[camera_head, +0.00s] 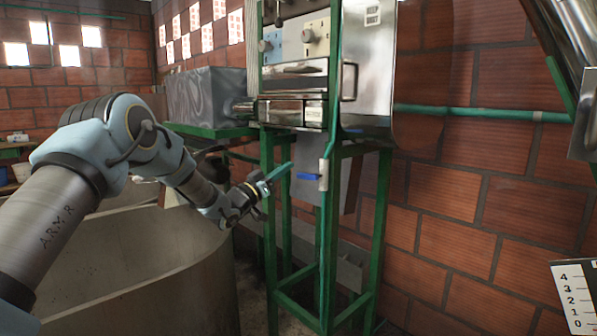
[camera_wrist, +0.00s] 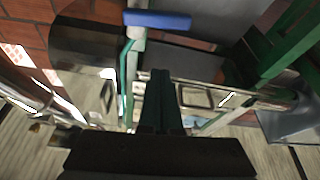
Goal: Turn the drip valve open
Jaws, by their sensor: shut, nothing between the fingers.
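The drip valve shows as a blue lever handle (camera_head: 309,176) on a pale valve body (camera_head: 323,174), fixed on a thin vertical green pipe. The lever lies roughly horizontal and points left from the body. In the wrist view the blue lever (camera_wrist: 158,20) crosses the top, beyond the fingertips. My gripper (camera_head: 289,166) is just left of the lever, with its fingers pointing toward it. A gap seems to remain between them. In the wrist view the fingers (camera_wrist: 161,75) are together and empty.
A green metal frame (camera_head: 327,255) carries the steel machine (camera_head: 365,60) above the valve. A large round concrete tank (camera_head: 150,285) stands below my arm. A green pipe (camera_head: 480,113) runs along the brick wall at right. A level scale (camera_head: 573,295) is at lower right.

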